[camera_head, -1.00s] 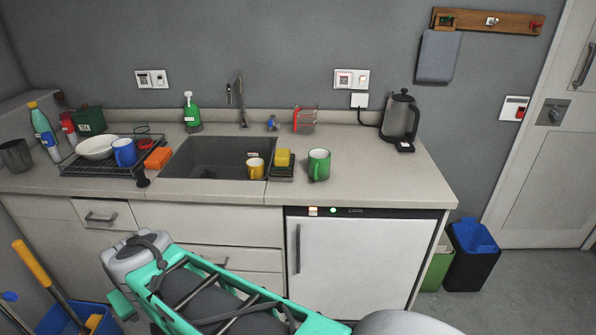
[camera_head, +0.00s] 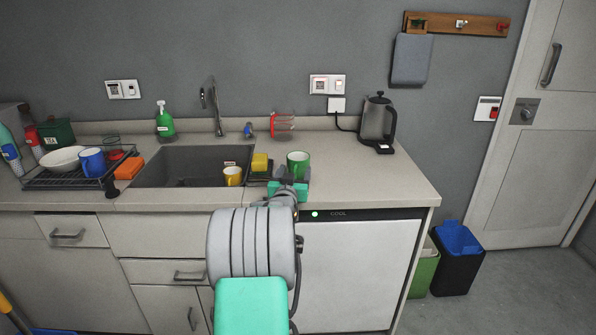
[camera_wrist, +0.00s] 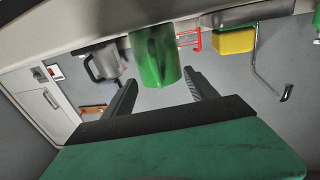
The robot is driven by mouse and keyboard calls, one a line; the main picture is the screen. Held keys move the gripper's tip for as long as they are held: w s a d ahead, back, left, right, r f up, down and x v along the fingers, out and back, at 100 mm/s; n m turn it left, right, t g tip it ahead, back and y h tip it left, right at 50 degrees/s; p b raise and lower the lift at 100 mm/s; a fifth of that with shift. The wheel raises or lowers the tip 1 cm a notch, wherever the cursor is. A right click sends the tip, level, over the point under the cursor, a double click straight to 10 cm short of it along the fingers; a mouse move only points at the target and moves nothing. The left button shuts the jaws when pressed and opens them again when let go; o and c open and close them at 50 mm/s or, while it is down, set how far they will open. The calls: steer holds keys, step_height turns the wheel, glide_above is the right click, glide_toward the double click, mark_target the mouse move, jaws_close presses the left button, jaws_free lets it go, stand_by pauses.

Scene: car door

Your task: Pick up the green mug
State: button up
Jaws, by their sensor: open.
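The green mug (camera_head: 298,160) stands upright on the counter, right of the sink. My gripper (camera_head: 289,187) is at the counter's front edge, just in front of the mug, and partly hides its lower part in the head view. The wrist view is upside down. There the mug (camera_wrist: 155,52) shows beyond my open gripper (camera_wrist: 160,80), roughly in line with the gap between the two fingers. Nothing is between the fingers. The mug's handle is hard to make out.
A yellow sponge (camera_head: 260,162) lies just left of the mug, by the sink (camera_head: 180,168) with a yellow mug (camera_head: 233,176). A red wire rack (camera_head: 282,124) stands behind. A kettle (camera_head: 377,120) stands at the back right. The counter right of the mug is clear.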

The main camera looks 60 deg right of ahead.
steer(key=shift+x, duration=0.8)
jaws_close()
stand_by(0.7)
steer(key=shift+r, duration=0.2)
